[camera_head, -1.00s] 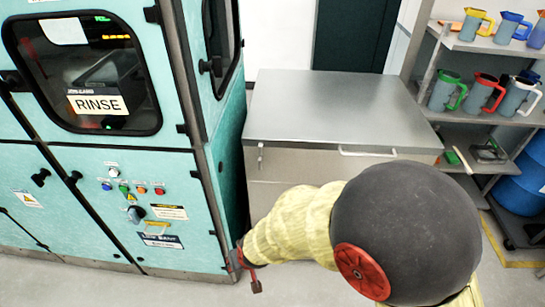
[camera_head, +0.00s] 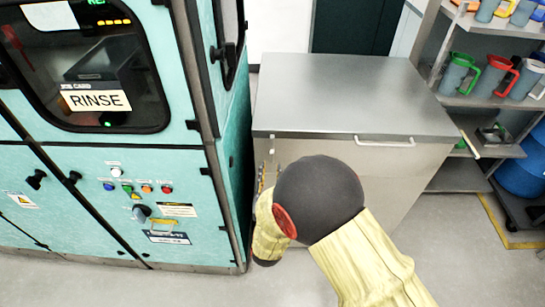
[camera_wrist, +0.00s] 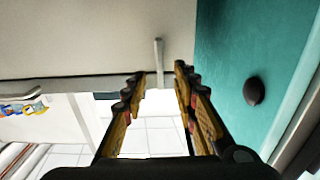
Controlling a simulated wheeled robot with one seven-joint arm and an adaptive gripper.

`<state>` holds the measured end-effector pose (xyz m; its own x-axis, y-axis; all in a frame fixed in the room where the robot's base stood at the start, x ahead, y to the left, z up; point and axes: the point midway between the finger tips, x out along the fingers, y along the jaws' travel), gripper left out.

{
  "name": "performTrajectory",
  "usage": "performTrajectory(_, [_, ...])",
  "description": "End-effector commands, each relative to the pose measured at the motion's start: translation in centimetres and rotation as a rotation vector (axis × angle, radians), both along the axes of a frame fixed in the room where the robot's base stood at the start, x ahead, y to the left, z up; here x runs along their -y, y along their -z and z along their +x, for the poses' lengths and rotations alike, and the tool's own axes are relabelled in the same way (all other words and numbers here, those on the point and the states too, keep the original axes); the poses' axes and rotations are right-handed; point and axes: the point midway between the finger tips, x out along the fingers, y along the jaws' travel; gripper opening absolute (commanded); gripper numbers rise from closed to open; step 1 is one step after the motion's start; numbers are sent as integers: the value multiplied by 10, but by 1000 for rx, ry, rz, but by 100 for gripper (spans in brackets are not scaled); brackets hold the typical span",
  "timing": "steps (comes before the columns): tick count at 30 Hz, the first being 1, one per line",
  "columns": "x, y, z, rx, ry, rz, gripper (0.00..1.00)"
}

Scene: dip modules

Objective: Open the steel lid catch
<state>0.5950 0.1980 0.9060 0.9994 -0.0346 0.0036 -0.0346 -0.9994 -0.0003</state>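The steel lid (camera_head: 350,95) lies flat and closed on a pale chest (camera_head: 405,178) beside the teal machine. The catch (camera_head: 271,151) is a small pale lever at the left end of the lid's front edge. In the wrist view the catch (camera_wrist: 158,58) is a thin upright bar against the chest's pale face. My gripper (camera_wrist: 160,75) is open, with its yellow-and-black fingers on either side of the catch in the picture. I cannot tell whether either finger touches it. In the head view my gripper (camera_head: 263,178) is mostly hidden behind my arm, just below the catch.
The teal machine (camera_head: 170,165) stands close on the left of the chest, and its side (camera_wrist: 240,40) shows in the wrist view with a dark knob (camera_wrist: 254,90). A lid handle (camera_head: 385,142) is on the front edge. Shelves with jugs (camera_head: 492,75) stand right.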

Motion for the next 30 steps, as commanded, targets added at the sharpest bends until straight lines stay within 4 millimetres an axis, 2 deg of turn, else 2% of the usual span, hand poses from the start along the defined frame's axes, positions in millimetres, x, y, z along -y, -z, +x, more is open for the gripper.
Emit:
performTrajectory(9, [3, 3, 48, -2, 2, 1, 29])
performTrajectory(13, [3, 3, 62, -3, 1, -1, 29])
performTrajectory(18, [3, 1, 69, -3, -1, -1, 29])
performTrajectory(25, [3, 1, 69, -3, -1, -1, 28])
performTrajectory(30, [3, 1, 69, -4, -1, -1, 19])
